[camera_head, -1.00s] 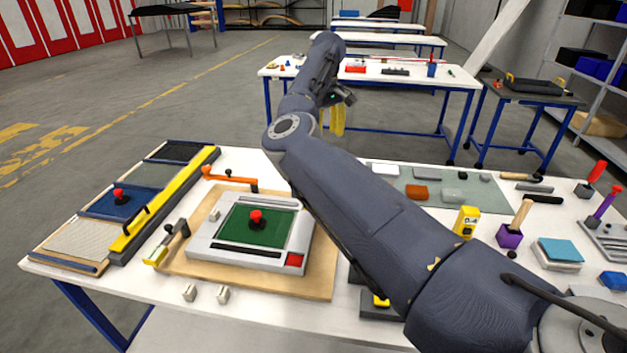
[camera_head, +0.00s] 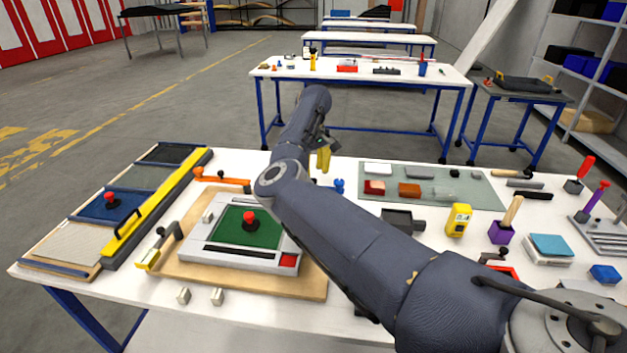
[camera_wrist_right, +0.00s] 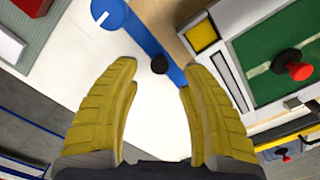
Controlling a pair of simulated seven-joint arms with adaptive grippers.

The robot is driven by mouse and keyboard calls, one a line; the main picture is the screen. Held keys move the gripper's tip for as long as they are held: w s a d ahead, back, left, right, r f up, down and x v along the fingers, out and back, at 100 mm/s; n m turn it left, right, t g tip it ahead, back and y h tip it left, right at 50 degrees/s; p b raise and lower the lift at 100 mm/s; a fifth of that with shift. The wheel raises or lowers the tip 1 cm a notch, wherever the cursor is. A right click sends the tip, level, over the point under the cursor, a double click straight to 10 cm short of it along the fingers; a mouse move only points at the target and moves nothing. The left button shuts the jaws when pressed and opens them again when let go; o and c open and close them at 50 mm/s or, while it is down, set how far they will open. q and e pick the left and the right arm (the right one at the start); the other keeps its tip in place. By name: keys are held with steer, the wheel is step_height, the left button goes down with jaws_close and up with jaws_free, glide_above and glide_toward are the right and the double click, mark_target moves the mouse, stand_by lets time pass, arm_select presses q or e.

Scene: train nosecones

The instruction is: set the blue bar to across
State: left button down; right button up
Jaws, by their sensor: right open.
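The blue bar (camera_wrist_right: 140,45) shows in the right wrist view, running slantwise from a round blue pivot with a white mark to an end near my fingertips. A black knob (camera_wrist_right: 159,64) stands on it. In the head view only a small blue part (camera_head: 339,186) shows beside my arm; the rest is hidden. My right gripper (camera_wrist_right: 161,76) is open, its yellow fingers on either side of the bar's knob end. I cannot tell how far above it they are. My left gripper is not in view.
A grey fixture with a green plate (camera_head: 262,230) and red knob sits on a wooden board (camera_head: 190,268). An orange bar (camera_head: 222,179) lies behind it. A grey-green mat (camera_head: 465,190) with several blocks is to the right. My right arm crosses the table's middle.

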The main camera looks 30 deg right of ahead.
steer(key=shift+f, duration=1.75)
jaws_close()
